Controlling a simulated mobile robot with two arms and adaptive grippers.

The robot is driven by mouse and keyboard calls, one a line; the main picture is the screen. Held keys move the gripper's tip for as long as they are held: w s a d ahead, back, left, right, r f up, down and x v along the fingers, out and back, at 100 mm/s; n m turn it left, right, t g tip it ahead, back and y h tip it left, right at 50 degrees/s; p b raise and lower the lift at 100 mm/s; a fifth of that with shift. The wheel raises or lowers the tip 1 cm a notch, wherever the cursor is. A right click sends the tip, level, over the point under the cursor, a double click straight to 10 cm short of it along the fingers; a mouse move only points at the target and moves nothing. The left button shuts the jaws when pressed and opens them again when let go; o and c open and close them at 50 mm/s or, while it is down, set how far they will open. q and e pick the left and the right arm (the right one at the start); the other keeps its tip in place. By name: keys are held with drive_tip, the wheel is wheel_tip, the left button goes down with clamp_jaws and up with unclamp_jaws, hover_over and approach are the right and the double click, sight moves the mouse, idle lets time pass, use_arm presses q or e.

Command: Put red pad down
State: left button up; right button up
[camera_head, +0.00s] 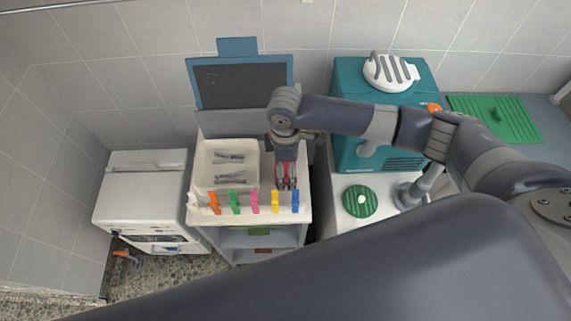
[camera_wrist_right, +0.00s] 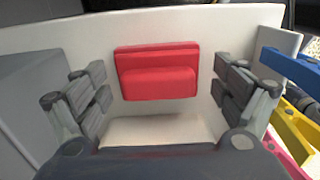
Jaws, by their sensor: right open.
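The red pad (camera_wrist_right: 156,72) shows in the right wrist view between the two spread fingers of my right gripper (camera_wrist_right: 160,95). It lies against a white surface, and a gap shows between the pad and each finger. In the head view my right gripper (camera_head: 286,182) points down at the right side of the white cart top, and a little red of the pad (camera_head: 286,168) shows between its fingers. My right gripper is open. My left gripper is not in view.
Colored clips, including a pink one (camera_head: 254,202) and a blue one (camera_head: 295,201), line the cart's front edge, close to my right gripper. A cream tray (camera_head: 203,165) with grey tools lies left of it. A teal machine (camera_head: 347,110) and a green round lid (camera_head: 372,202) stand right.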

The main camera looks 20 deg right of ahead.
drive_tip(key=shift+f+b, duration=0.25)
drive_tip(key=shift+b, duration=0.05)
drive_tip(key=shift+f+b, duration=0.2)
drive_tip(key=shift+b, duration=0.3)
drive_tip(key=r, duration=0.7)
drive_tip(key=d+r, duration=0.1)
drive_tip(key=r, duration=0.2)
drive_tip(key=shift+r, duration=0.2)
drive_tip(key=shift+s+r, duration=0.1)
drive_tip(key=shift+r, duration=0.4)
